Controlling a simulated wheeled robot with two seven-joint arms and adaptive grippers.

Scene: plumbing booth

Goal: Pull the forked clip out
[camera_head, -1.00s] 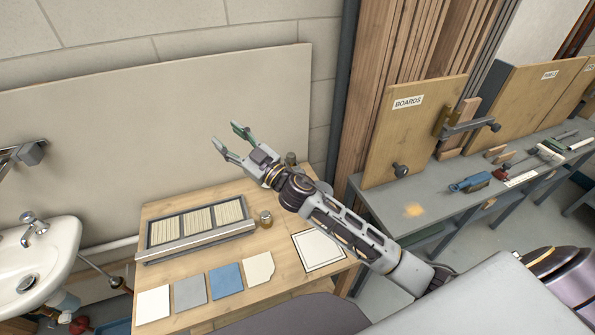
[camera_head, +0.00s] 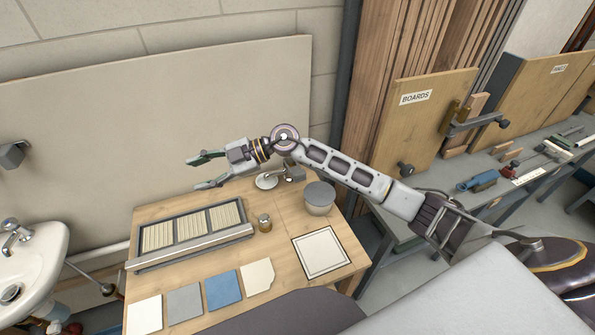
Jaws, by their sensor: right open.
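I cannot make out a forked clip in this view. My right gripper (camera_head: 195,173) is open and empty, with its two green-tipped fingers apart and pointing left. It is in front of the plain beige panel (camera_head: 120,130), above the back of the wooden table. A white sink (camera_head: 40,245) with a chrome tap (camera_head: 15,232) is cut off at the left edge. Pipework (camera_head: 95,278) shows beside and below the sink, small and partly hidden. My left gripper is not in view.
The wooden table (camera_head: 285,262) holds a framed slatted rack (camera_head: 190,232), a small jar (camera_head: 264,222), a grey-lidded tub (camera_head: 319,198), a bordered tile (camera_head: 320,252) and several sample tiles (camera_head: 222,290). A grey workbench (camera_head: 440,185) with tools stands at the right.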

